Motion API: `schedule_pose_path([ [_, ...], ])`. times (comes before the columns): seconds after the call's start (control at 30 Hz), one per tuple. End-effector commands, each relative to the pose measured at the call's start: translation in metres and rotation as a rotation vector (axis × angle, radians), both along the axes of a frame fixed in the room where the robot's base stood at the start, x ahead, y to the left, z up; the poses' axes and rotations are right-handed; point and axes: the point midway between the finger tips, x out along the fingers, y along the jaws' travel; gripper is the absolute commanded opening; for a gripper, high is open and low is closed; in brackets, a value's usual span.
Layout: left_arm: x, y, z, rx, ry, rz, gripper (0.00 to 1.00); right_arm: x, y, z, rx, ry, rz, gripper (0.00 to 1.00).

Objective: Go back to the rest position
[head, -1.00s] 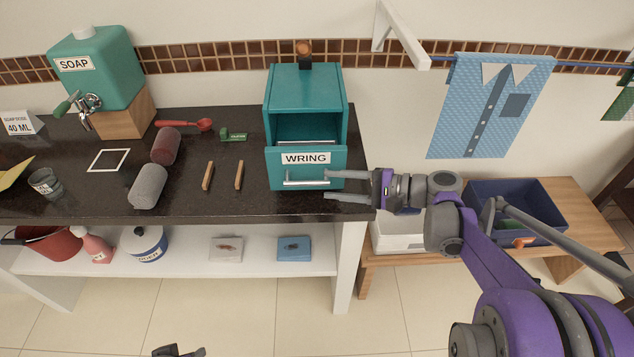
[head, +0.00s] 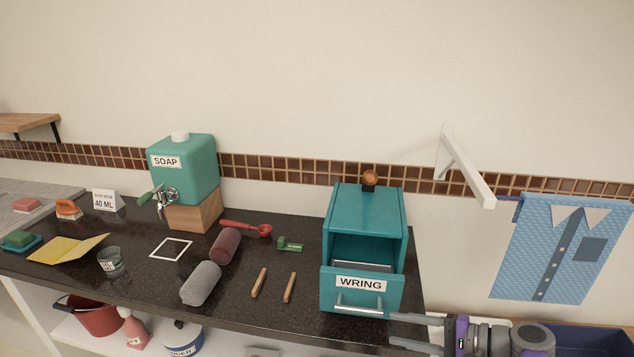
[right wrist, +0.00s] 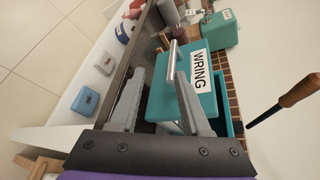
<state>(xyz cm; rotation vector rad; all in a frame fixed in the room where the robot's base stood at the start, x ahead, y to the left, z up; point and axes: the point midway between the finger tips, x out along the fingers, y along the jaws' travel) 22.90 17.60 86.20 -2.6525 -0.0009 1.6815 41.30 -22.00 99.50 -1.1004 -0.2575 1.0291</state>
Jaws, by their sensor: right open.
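My right gripper (head: 415,333) is at the lower right of the head view, beside the front right corner of the teal WRING box (head: 367,213). Its two fingers are spread and hold nothing. The box's front drawer, labelled WRING, is pulled open, with a silver handle (head: 359,309). In the right wrist view the open fingers (right wrist: 150,98) point toward the box, and the handle (right wrist: 172,62) lies just beyond their tips. I cannot tell from this whether a finger touches the drawer front. My left gripper is not in view.
The dark counter (head: 230,322) holds a soap dispenser (head: 185,170), a grey roll (head: 201,283), a maroon roll (head: 226,245) and two wooden sticks. A white bracket (head: 465,175) juts from the wall. A blue shirt (head: 560,245) hangs at right. Open wall is above.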

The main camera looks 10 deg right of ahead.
Motion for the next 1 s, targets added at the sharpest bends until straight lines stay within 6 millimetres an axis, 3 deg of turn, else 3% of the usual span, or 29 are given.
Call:
schedule_pose_path([
  [0.1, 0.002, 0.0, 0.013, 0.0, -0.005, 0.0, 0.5, -0.028, 0.041, -0.015, -0.212, 0.032, 0.07, 0.47],
  [0.23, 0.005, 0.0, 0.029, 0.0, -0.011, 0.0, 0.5, -0.077, 0.071, -0.042, -0.561, 0.026, 0.196, 0.47],
  [0.4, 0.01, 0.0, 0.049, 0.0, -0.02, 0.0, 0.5, -0.135, 0.07, -0.064, -1.026, -0.083, 0.392, 0.47],
  [0.5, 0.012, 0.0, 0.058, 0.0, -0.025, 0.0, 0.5, -0.154, 0.06, -0.067, -1.247, -0.173, 0.495, 0.47],
  [0.7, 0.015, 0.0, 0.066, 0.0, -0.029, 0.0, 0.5, -0.169, 0.045, -0.067, -1.492, -0.296, 0.612, 0.47],
  [1.0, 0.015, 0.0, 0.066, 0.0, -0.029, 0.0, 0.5, -0.17, 0.042, -0.067, -1.528, -0.311, 0.629, 0.47],
])
